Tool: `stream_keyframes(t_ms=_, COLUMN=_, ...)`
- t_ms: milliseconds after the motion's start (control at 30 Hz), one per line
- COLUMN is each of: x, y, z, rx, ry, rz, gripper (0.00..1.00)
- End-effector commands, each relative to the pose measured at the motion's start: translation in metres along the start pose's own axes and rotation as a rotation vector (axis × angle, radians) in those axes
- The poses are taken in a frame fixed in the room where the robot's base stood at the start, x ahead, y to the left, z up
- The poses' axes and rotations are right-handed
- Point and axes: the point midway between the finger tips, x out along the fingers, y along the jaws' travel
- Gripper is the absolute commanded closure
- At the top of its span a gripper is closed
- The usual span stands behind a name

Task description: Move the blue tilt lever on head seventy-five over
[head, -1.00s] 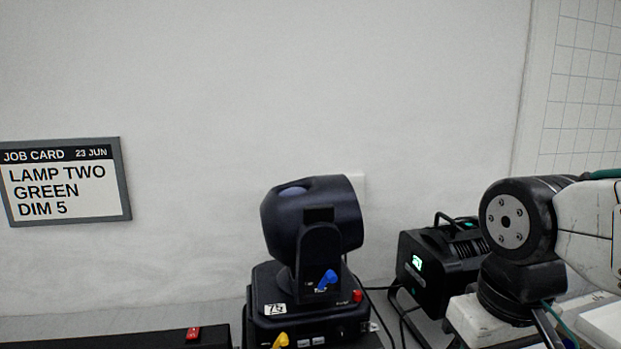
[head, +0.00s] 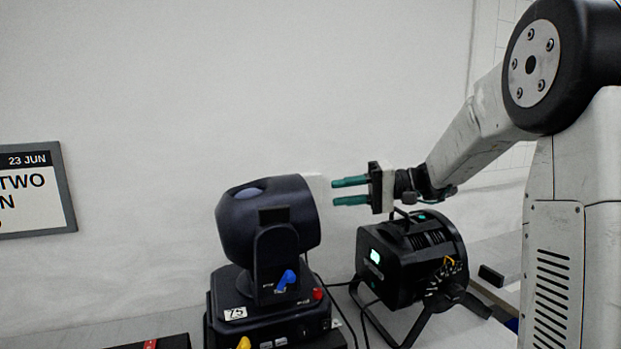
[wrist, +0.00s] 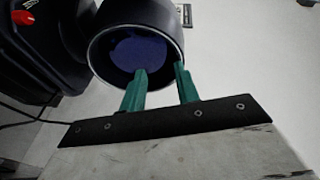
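The moving head labelled 75 (head: 266,222) stands on the bench in the head view, dark navy, its lamp barrel tilted. Its blue tilt lever (head: 286,280) sits low on the yoke arm, slanting up to the right. A yellow lever (head: 243,342) shows lower on the base. My gripper (head: 350,192) is open and empty, to the right of the lamp barrel and above the blue lever. In the wrist view its green fingers (wrist: 161,88) are apart, in front of the barrel's round lens (wrist: 138,55). The blue lever is not visible in the wrist view.
A black par can (head: 410,262) with a lit display stands right of the head, below my gripper. Cables run between them. A job card (head: 35,190) hangs on the wall at left.

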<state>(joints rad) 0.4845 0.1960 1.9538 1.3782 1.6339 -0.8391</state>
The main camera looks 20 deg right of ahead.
Motion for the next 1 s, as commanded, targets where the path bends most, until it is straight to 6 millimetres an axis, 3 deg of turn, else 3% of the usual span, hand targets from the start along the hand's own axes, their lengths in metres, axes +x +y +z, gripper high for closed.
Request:
stream_keyframes(t_ms=67, x=-0.004, y=-0.012, z=-0.015, rx=-0.086, ry=0.041, rz=-0.064, gripper=0.69)
stream_keyframes(t_ms=167, x=-0.005, y=-0.022, z=-0.022, rx=-0.157, ry=0.064, rz=-0.104, gripper=0.69)
stream_keyframes(t_ms=700, x=0.065, y=-0.033, z=-0.026, rx=-0.176, ry=0.067, rz=-0.110, gripper=0.69)
stream_keyframes(t_ms=1000, x=0.072, y=-0.033, z=-0.027, rx=-0.176, ry=0.068, rz=-0.110, gripper=0.69)
